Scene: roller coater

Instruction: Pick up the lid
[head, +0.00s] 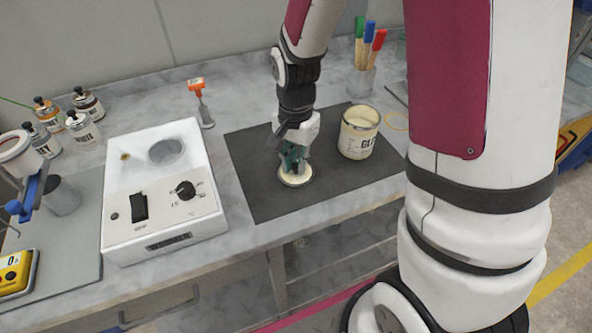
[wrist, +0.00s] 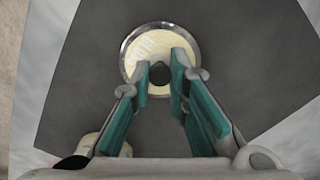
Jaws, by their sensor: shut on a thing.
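The lid (head: 296,179) is a round, cream disc with a metal rim and a dark knob at its middle. It shows in the wrist view (wrist: 144,42), face up, over the dark mat (head: 262,199). My gripper (head: 292,160) is above the lid and shut on its knob, with the teal finger pads (wrist: 161,75) on either side of it. I cannot tell whether the lid touches the mat. A cream can with a printed label (head: 356,140) stands upright on the mat to the right of my gripper.
A white device with a round well (head: 150,215) stands left of the mat. An orange-topped tool (head: 201,100) is behind it. A glass of coloured-handled tools (head: 363,79) stands at the back right. Small bottles (head: 83,127) are at the left. The mat's front is clear.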

